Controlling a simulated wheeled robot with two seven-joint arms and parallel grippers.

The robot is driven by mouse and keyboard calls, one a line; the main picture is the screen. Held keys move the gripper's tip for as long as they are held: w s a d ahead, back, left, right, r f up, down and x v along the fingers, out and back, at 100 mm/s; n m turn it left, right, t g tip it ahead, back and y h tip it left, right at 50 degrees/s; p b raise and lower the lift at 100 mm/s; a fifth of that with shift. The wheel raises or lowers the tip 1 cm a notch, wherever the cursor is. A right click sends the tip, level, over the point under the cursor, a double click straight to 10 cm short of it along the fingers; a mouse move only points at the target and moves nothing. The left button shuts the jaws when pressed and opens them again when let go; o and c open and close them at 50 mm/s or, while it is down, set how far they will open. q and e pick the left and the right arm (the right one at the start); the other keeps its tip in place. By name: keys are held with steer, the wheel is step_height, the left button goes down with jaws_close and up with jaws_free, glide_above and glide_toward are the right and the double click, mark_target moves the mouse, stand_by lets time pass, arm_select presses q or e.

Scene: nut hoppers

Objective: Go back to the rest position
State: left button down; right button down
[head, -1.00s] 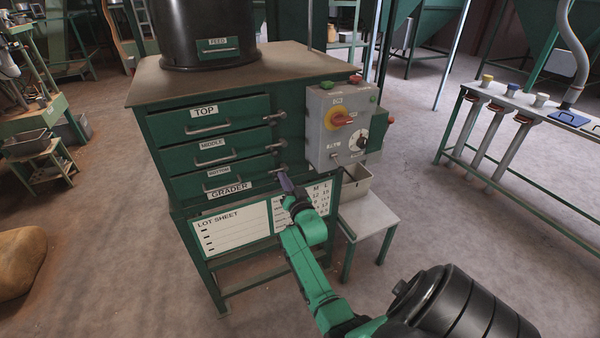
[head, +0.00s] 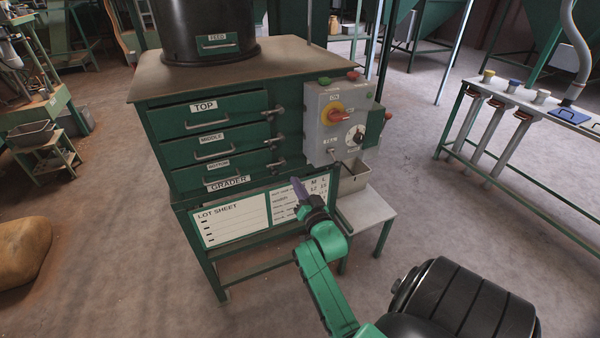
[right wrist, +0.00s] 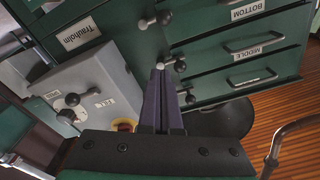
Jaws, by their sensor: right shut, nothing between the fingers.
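My right gripper (head: 299,188) is in front of the green grader cabinet (head: 160,125), over the chart part of the lot sheet panel. Its purple fingers are together and empty. In the right wrist view the shut fingers (right wrist: 161,100) point toward the cabinet's drawer latches; whether they touch anything there cannot be told, but in the head view they appear below the latches. The drawers marked top (head: 207,114), middle (head: 211,145) and bottom (head: 214,170) look closed. My left gripper is out of view.
A grey control box (head: 322,140) with a red and yellow switch is on the cabinet's right side. A small table (head: 375,212) with a metal bin (head: 354,178) stands below it. A bench (head: 520,100) is at right, a brown sack (head: 22,250) at left. Floor between is clear.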

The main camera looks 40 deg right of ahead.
steer(key=shift+s+a, duration=0.1)
steer(key=shift+s, duration=0.75)
steer(key=shift+w, duration=0.15)
steer(key=s+a+f+n+g+y, duration=0.2)
steer(key=s+a+f+g, duration=0.15)
steer(key=f, duration=0.65)
steer(key=s+a+f+n+g+y, duration=0.2)
steer(key=a+f, duration=0.3)
steer(key=f, duration=0.6)
steer(key=s+a+f+n+g+y, duration=0.2)
steer(key=s+a+f, duration=0.15)
steer(key=f, duration=0.65)
steer(key=s+a+f+n+g, duration=0.1)
steer(key=s+f+n+g, duration=0.1)
steer(key=s+f, duration=0.3)
steer(key=s+a+f+n+g, duration=0.1)
steer(key=s+f+g, duration=0.3)
steer(key=s, duration=1)
steer(key=s+a+f+n+g, duration=0.1)
steer(key=s+f+n+g, duration=0.2)
steer(key=s+f, duration=0.4)
steer(key=s, duration=0.2)
steer(key=shift+s+y, duration=0.35)
steer(key=shift+y, duration=0.05)
